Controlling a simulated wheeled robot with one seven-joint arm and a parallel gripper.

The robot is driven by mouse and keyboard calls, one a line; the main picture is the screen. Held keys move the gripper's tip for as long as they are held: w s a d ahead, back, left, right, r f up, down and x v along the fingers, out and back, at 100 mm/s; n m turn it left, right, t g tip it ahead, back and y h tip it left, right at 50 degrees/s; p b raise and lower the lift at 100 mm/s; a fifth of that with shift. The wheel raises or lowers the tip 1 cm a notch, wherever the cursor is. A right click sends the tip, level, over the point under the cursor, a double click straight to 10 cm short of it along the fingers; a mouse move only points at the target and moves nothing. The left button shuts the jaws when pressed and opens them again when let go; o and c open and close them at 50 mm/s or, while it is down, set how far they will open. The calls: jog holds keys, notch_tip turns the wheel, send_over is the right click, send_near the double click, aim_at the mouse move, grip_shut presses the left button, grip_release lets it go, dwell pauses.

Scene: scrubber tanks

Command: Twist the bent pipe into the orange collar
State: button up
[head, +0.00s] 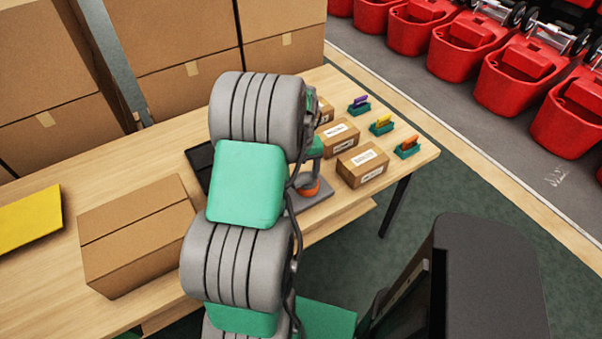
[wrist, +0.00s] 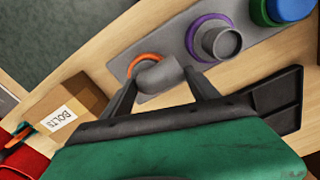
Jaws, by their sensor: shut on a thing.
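The orange collar (wrist: 146,56) sits on a long grey plate (wrist: 152,33) in the wrist view. It also shows in the head view (head: 311,191), low beside my arm. The bent pipe (wrist: 161,79) is a short grey piece between the two fingers of my gripper (wrist: 160,82), which is shut on it. The pipe is at the orange collar and covers part of its ring. I cannot tell how deep it sits or how it is turned. In the head view my arm hides most of the pipe and gripper.
A purple collar (wrist: 191,38) with a grey pipe in it and green (wrist: 265,12) and blue (wrist: 291,8) parts stand along the plate. A black tray (wrist: 285,97) and a bolts box (wrist: 68,108) are close by. Brushes and small boxes (head: 362,165) stand right; a large carton (head: 135,238) stands left.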

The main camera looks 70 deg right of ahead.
jog(key=shift+r, duration=0.1)
jog(key=o, duration=1.5)
jog(key=shift+o, duration=0.6)
jog(key=shift+r+p, duration=2.45)
jog(key=shift+r, duration=1.1)
